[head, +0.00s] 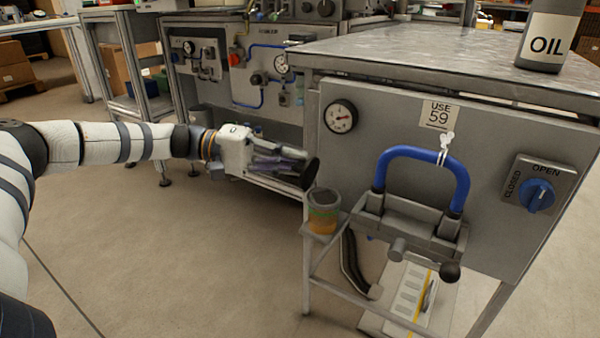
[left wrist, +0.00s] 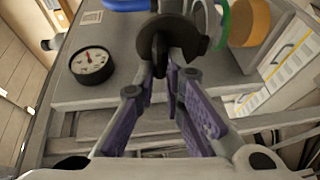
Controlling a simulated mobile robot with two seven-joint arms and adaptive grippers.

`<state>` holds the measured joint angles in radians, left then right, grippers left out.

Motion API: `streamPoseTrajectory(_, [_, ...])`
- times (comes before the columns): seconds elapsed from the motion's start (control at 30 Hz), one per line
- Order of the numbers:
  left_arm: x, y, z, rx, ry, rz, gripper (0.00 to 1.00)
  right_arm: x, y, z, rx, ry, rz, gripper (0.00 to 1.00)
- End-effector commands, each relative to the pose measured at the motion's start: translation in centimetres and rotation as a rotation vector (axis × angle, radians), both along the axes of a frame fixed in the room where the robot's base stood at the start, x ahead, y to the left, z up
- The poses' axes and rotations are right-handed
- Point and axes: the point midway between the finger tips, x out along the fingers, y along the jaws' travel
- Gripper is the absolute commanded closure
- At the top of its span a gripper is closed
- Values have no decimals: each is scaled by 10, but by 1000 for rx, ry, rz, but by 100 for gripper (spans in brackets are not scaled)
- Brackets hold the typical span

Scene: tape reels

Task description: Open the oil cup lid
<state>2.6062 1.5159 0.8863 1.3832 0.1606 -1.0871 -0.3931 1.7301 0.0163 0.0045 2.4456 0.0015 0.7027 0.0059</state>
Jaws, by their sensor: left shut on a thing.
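The oil cup (head: 323,212) is a small see-through cup with green and orange bands, standing on a ledge at the left of the grey machine cabinet. Its top looks uncovered. A dark round lid (head: 311,174) is tilted on edge, above and left of the cup and apart from its rim. My left gripper (head: 296,166) is shut on the lid. In the left wrist view, the purple-padded fingers (left wrist: 164,78) close on the stem of the dark lid (left wrist: 182,36); the cup's green and orange bands (left wrist: 245,22) show behind. My right gripper is not in view.
A blue handle (head: 425,155) on a clamp bracket stands right of the cup. The cabinet front has a gauge (head: 341,117) and a blue knob (head: 538,196). An oil bottle (head: 550,38) stands on the metal top. Floor left of the cup is clear.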

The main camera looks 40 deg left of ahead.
Motion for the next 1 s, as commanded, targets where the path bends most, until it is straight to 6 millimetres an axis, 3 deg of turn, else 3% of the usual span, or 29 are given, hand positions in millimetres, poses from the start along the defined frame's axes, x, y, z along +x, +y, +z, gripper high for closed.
streamPoseTrajectory(0.2, [-1,1,-6,-55,-6,-5,100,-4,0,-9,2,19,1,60])
streamPoseTrajectory(0.73, [-2,1,-5,-71,-10,-9,100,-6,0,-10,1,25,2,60])
streamPoseTrajectory(0.77, [-2,1,-5,-71,-10,-9,83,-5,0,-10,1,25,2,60])
streamPoseTrajectory(0.83, [-2,1,-5,-71,-11,-9,70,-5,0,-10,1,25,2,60])
streamPoseTrajectory(1.0, [-2,2,-4,-71,-13,-6,70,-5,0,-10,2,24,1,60])
